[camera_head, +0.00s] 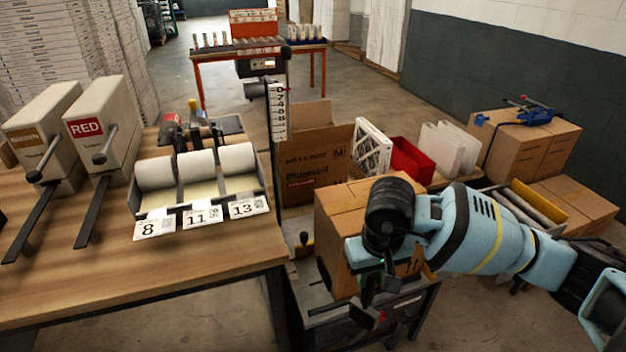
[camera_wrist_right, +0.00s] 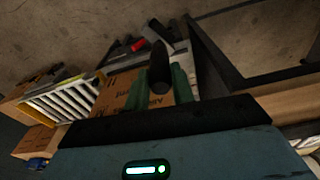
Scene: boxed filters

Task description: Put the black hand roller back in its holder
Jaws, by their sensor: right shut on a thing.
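My right gripper (camera_head: 378,283) hangs in front of the taped cardboard box, to the right of the wooden table. In the right wrist view, its green fingers (camera_wrist_right: 159,88) are shut on a dark cylindrical thing, the black hand roller (camera_wrist_right: 158,68), which sticks out past the fingertips. In the head view a dark piece with a red spot (camera_head: 368,313) shows below the gripper; I cannot tell if it is part of the roller. I cannot make out the roller's holder for certain. My left gripper is not in view.
The wooden table (camera_head: 190,275) holds two dispensers (camera_head: 105,125), white rolls (camera_head: 195,170) and number cards. The taped cardboard box (camera_head: 335,215) stands close behind my right gripper on a low dark stand (camera_head: 312,298). A red bin (camera_head: 411,160) and white filters (camera_head: 450,148) stand farther back.

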